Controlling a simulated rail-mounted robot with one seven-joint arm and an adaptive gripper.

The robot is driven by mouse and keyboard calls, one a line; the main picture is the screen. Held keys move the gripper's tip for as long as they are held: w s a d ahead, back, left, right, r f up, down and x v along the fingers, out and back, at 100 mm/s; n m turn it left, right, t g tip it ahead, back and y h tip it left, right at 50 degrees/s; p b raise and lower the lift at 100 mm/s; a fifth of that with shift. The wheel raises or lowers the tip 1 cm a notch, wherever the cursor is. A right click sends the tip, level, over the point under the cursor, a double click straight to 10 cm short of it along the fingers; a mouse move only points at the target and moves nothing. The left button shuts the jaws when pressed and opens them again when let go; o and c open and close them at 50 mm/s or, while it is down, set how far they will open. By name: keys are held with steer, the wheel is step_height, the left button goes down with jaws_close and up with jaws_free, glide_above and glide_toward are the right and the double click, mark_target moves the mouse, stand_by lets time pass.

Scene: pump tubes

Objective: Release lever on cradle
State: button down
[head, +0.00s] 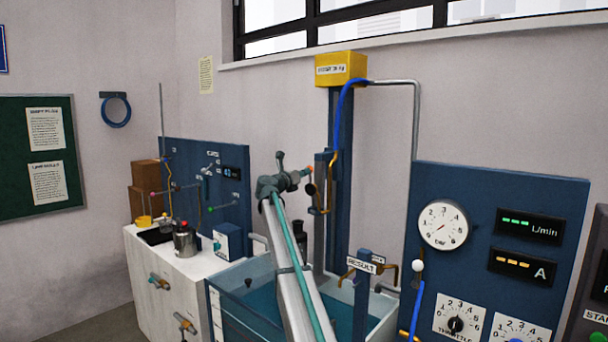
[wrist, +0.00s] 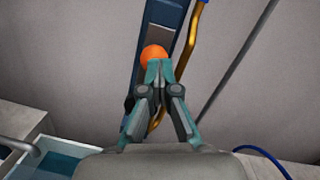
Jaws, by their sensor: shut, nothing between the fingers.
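The blue cradle (head: 322,165) is mounted on the tall blue post and carries a brass hooked tube (head: 327,205). The lever's orange round knob (head: 311,167) shows at the cradle's left side. My gripper (head: 307,172) reaches it from the left. In the wrist view the orange knob (wrist: 153,53) lies just beyond the closed fingertips of my gripper (wrist: 160,66), partly hidden by them. The fingers are shut and empty. I cannot tell whether they touch the knob. The lever's arm is mostly hidden; the blue cradle (wrist: 168,15) and brass tube (wrist: 193,40) run behind.
A yellow box (head: 341,68) tops the post, with a blue hose (head: 343,100) hanging from it. A water tank (head: 245,300) lies under my arm. A RESULT post (head: 362,290) and a gauge panel (head: 490,200) stand to the right. A white bench (head: 170,290) is left.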

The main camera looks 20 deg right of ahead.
steer(key=s+a+r+b, duration=0.3)
steer(key=s+a, duration=0.4)
steer(key=a, duration=0.1)
steer(key=shift+a+r, duration=0.25)
steer(key=shift+r, duration=0.1)
